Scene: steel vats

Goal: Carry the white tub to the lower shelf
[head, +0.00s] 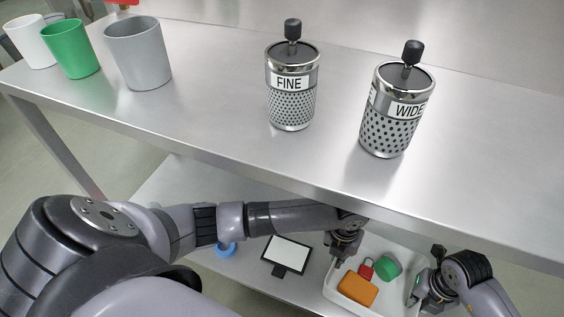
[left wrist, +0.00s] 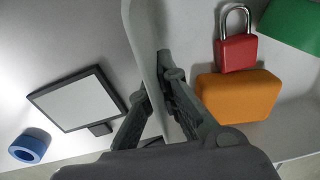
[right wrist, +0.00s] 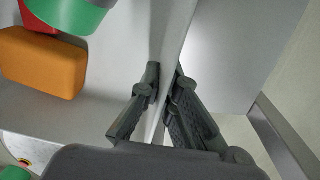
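The white tub (head: 384,244) is at the lower right of the head view, under the front edge of the upper shelf, over the lower shelf (head: 185,190). It holds an orange block (head: 357,289), a red padlock (head: 366,270) and a green cup-like thing (head: 388,267). My left gripper (head: 345,250) is at the tub's left wall, its fingers shut on either side of that wall (left wrist: 142,40). My right gripper (head: 424,290) is shut on the opposite wall (right wrist: 172,40). I cannot tell whether the tub's bottom touches the shelf.
On the lower shelf, left of the tub, lie a dark-framed white panel (head: 288,254) and a blue ring (head: 226,249). The upper shelf (head: 220,100) holds FINE (head: 292,90) and WIDE (head: 396,112) shakers and grey (head: 138,55), green (head: 70,50) and white (head: 32,42) cups.

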